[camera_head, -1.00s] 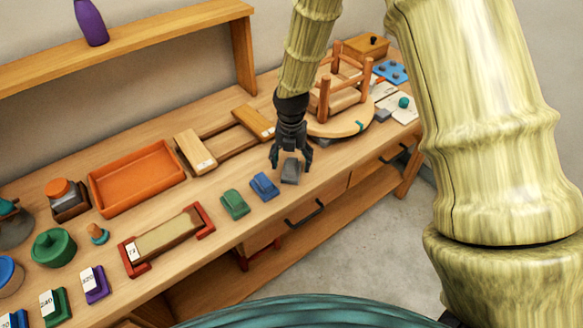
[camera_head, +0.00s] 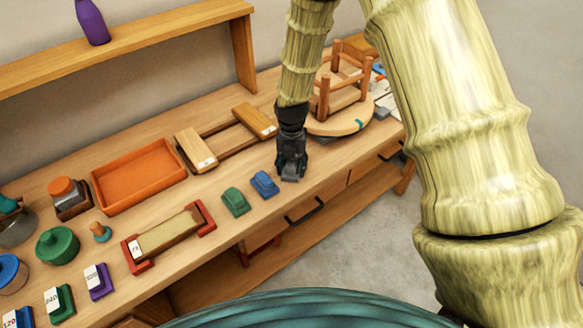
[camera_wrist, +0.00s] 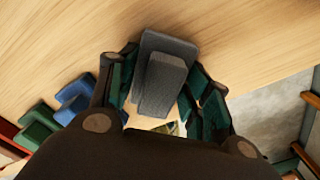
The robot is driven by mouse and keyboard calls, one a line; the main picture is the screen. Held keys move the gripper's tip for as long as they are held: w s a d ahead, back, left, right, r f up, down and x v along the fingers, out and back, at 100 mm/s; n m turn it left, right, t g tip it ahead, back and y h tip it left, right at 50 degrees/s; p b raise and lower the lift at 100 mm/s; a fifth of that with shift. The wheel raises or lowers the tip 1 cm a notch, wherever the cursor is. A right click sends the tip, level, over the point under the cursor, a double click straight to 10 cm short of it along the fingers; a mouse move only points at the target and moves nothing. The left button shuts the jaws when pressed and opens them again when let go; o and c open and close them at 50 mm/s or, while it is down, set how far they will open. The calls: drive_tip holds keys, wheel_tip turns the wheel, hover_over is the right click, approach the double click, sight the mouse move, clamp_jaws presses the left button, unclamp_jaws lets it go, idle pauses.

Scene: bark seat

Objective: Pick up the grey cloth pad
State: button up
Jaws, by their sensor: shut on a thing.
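The grey cloth pad (camera_wrist: 165,80) is between the two fingers of my gripper (camera_wrist: 160,92) in the wrist view. It has a wider base and a narrower raised block on top. My gripper (camera_head: 291,172) is shut on the pad at the front right of the bench, beside the blue pad. In the head view the fingers hide most of the grey pad (camera_head: 291,179). I cannot tell whether the pad touches the bench top.
A blue pad (camera_head: 264,184) and a green pad (camera_head: 235,201) lie just left of my gripper. An upturned stool (camera_head: 340,122) stands behind it to the right. The bench's front edge is close. An orange tray (camera_head: 138,176) lies further left.

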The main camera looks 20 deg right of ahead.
drive_tip(key=shift+c, duration=0.5)
drive_tip(key=shift+r+b, duration=0.8)
drive_tip(key=shift+r, duration=0.45)
drive_tip(key=s+r+b, duration=0.1)
drive_tip(key=s+b, duration=0.1)
drive_tip(key=s, duration=0.6)
drive_tip(key=s+d+r+b, duration=0.1)
drive_tip(key=s+b, duration=0.1)
drive_tip(key=s, duration=0.6)
drive_tip(key=shift+d+r+b, duration=0.15)
drive_tip(key=shift+r+b, duration=0.1)
drive_tip(key=shift+b, duration=0.05)
drive_tip(key=o, duration=0.4)
drive_tip(key=shift+c, duration=0.8)
drive_tip(key=shift+f, duration=0.1)
